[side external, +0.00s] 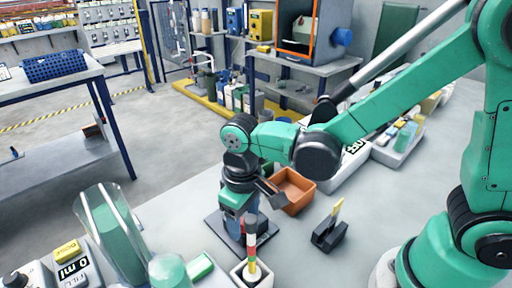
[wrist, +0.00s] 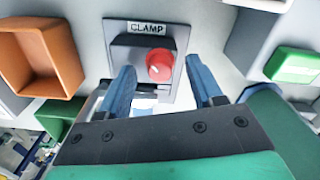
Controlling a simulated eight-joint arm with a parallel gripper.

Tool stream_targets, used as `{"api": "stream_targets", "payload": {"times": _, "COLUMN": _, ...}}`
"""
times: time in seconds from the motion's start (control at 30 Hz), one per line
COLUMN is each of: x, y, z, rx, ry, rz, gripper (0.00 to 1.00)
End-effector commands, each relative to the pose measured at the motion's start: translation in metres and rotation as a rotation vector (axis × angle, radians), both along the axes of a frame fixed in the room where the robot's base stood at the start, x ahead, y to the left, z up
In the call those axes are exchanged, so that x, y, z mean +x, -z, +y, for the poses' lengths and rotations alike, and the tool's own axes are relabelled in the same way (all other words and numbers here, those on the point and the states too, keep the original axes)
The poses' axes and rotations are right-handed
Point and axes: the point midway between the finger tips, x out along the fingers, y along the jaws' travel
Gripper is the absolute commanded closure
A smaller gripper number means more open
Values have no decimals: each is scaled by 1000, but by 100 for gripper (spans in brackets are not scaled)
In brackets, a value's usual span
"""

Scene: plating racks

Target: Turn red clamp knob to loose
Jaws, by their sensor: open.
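The red clamp knob (wrist: 160,65) sits on a dark grey block under a label plate (wrist: 148,27) reading "CLAMP" in the wrist view. A pale line marks the knob's face. My gripper (wrist: 160,80) is open, with one blue finger on each side of the knob and a clear gap to both. The fingers look apart from the knob; their depth relative to it is hard to tell.
An orange bin (side external: 293,190) stands close beside my gripper. A black holder with a yellow item (side external: 329,230) stands to its right. Clear glassware (side external: 108,228) stands at the left. The bench between is bare.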

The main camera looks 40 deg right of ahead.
Motion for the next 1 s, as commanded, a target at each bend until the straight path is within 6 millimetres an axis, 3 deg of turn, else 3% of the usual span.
{"api": "stream_targets", "payload": {"times": 0.5, "x": 0, "y": -50, "z": 0, "rx": 0, "ry": 0, "rz": 0, "gripper": 41}}
{"api": "stream_targets", "payload": {"times": 1.0, "x": 5, "y": -60, "z": 1, "rx": 29, "ry": 27, "rz": -4, "gripper": 41}}
